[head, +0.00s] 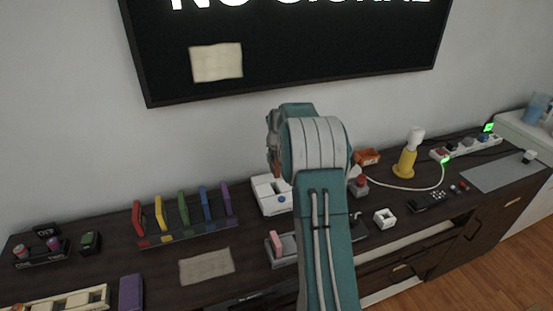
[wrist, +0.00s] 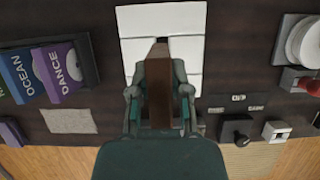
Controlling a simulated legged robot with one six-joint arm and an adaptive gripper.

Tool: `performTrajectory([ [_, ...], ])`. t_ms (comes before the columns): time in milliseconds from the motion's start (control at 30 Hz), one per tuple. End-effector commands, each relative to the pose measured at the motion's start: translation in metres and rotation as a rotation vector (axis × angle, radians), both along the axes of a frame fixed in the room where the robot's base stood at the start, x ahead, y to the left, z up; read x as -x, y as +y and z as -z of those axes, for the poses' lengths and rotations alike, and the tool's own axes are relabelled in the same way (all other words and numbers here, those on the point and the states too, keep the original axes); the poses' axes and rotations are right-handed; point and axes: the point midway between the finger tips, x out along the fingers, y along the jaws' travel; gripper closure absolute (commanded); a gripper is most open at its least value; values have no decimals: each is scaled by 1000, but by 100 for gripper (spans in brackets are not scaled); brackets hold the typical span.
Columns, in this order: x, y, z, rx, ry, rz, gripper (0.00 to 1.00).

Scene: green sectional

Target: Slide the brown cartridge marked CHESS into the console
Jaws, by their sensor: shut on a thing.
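My gripper (wrist: 159,100) is shut on a brown cartridge (wrist: 158,85) in the wrist view, with a finger on each side of it. No marking on the cartridge can be read from here. The white console (wrist: 134,22) lies beyond it, and the cartridge's far end overlaps the console in the picture. I cannot tell whether the cartridge touches the console.
A rack (head: 190,234) of several coloured cartridges stands left of the console; purple DANCE (wrist: 67,72) is nearest. A beige cloth (head: 206,265) lies in front. To the right are a red button (head: 359,181), a white square piece (head: 385,217) and a yellow lamp (head: 405,163).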

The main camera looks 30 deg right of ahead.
Motion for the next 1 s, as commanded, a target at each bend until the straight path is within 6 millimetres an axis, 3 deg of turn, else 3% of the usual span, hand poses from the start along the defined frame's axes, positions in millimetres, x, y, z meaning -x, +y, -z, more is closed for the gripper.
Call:
performTrajectory([
  [700,0,-2,51,-3,1,0,100],
  [1000,0,-3,59,-2,0,0,100],
])
